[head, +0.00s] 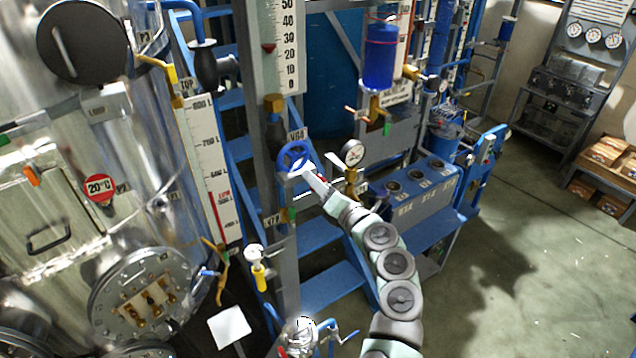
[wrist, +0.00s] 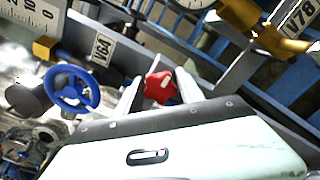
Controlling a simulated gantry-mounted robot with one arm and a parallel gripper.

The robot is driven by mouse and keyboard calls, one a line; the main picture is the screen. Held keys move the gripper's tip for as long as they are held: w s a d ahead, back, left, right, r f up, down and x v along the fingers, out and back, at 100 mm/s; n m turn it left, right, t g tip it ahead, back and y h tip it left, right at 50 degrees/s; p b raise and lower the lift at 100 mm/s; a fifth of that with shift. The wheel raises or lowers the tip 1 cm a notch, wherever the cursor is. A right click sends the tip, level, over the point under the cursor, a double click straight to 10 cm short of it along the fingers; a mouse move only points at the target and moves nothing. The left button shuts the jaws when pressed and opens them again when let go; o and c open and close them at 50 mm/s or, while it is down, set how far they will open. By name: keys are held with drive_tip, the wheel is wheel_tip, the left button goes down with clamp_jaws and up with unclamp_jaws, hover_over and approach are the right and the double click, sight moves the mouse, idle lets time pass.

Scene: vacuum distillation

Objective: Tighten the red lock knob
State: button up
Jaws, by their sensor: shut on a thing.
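The red lock knob (wrist: 161,87) shows in the wrist view between the two fingers of my gripper (wrist: 158,88). My gripper is shut on it, with one finger at its left and one at its right. The knob's lower part is hidden behind the gripper body. In the head view my gripper (head: 308,176) reaches up and left to the steel post, just below and right of a blue handwheel (head: 294,156). Only a speck of red shows near the fingers there.
The blue handwheel also shows left of my fingers in the wrist view (wrist: 72,88). A plate marked V64 (wrist: 103,46) sits above it. A pressure gauge (head: 352,153) on a brass fitting stands close right of my gripper. Blue stairs (head: 335,285) lie below my arm.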

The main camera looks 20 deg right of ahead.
drive_tip(key=shift+o, duration=0.2)
drive_tip(key=o, duration=1.4)
drive_tip(key=shift+c, duration=0.2)
drive_tip(key=shift+s, duration=0.1)
drive_tip(key=b+v, duration=0.2)
drive_tip(key=v, duration=0.8)
drive_tip(key=shift+s, duration=0.25)
drive_tip(key=shift+d, duration=0.15)
